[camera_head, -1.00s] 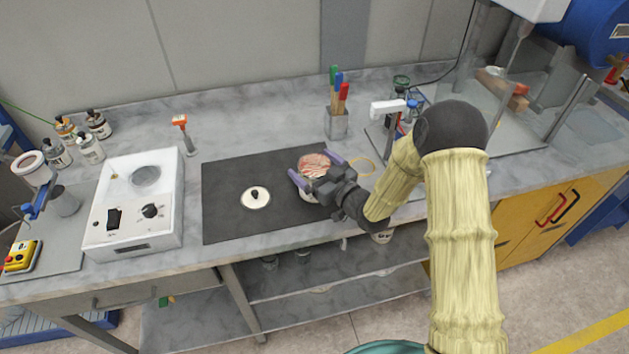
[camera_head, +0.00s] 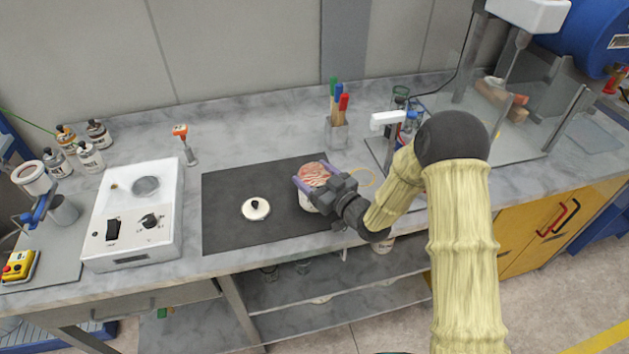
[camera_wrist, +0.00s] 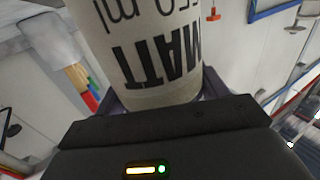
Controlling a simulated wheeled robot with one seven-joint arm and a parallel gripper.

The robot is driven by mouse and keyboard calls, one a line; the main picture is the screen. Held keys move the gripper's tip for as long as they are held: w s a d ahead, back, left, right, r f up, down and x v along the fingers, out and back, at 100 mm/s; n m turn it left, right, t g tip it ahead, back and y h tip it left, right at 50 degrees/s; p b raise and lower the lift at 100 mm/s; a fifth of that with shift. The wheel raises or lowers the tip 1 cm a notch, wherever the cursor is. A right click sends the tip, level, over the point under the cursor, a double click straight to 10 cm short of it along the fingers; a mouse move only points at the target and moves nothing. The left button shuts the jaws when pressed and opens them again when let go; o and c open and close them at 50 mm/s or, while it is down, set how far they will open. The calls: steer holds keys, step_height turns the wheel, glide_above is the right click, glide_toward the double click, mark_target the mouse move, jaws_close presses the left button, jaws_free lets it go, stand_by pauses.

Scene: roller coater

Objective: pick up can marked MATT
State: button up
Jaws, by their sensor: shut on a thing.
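The can marked MATT (camera_head: 309,201) is pale with a reddish, streaked top. It is upright at the right part of the dark mat (camera_head: 225,190); I cannot tell whether its base touches the mat. In the wrist view the can (camera_wrist: 150,45) fills the upper middle, and its black MATT lettering appears upside down. My gripper (camera_head: 315,178) reaches in from the right with its purple fingers on either side of the can, shut on it.
A round white lid with a dark knob (camera_head: 256,209) lies on the mat to the left. A white hotplate-like device (camera_head: 135,215) stands further left. A metal holder with coloured handles (camera_head: 337,132) stands behind the can. A white-topped stand (camera_head: 388,120) is at the right.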

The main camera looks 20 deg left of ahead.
step_height(320, 180, up, 10)
steer(key=b, duration=0.1)
steer(key=shift+f, duration=0.15)
stand_by(0.6)
